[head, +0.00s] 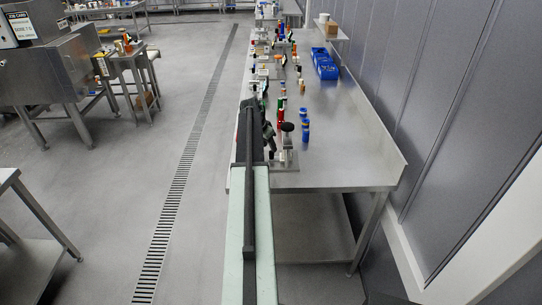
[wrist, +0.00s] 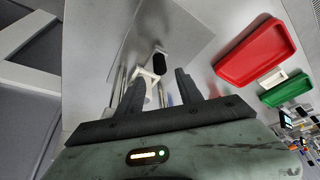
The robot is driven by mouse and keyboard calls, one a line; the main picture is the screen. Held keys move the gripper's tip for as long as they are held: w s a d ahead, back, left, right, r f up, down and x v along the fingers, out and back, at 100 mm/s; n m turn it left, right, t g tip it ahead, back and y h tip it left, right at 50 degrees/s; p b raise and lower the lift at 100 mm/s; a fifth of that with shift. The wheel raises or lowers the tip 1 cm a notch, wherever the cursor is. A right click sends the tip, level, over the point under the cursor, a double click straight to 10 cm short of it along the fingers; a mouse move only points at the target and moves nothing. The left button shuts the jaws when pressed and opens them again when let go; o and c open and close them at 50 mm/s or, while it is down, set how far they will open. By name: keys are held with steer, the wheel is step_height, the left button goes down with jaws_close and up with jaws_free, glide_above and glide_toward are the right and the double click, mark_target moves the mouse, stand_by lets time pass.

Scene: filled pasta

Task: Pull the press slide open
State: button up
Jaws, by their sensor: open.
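A small metal press fixture (head: 286,157) with a black round knob (head: 288,127) stands near the front end of the steel bench in the head view. In the wrist view a black knob (wrist: 161,62) and a white bracket (wrist: 149,76) with thin metal rods show between and beyond my fingers. I cannot tell which part is the slide or how far it stands open. My gripper (wrist: 157,77) is open, its two dark fingers spread on either side of the bracket. Contact with the bracket cannot be made out. In the head view my dark arm hides part of the fixture's left side.
A red tray (wrist: 256,52) and a green tray (wrist: 288,89) lie to the right in the wrist view. Blue bins (head: 325,66) stand farther back. The bench's front right surface (head: 350,150) is clear.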

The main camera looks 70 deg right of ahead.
mark_target(280, 155)
steer(key=b+x, duration=0.4)
steer(key=x, duration=0.1)
steer(key=shift+f, duration=0.4)
steer(key=shift+r, duration=0.15)
steer(key=shift+c, duration=0.3)
jaws_close()
steer(key=shift+s, duration=0.1)
stand_by(0.4)
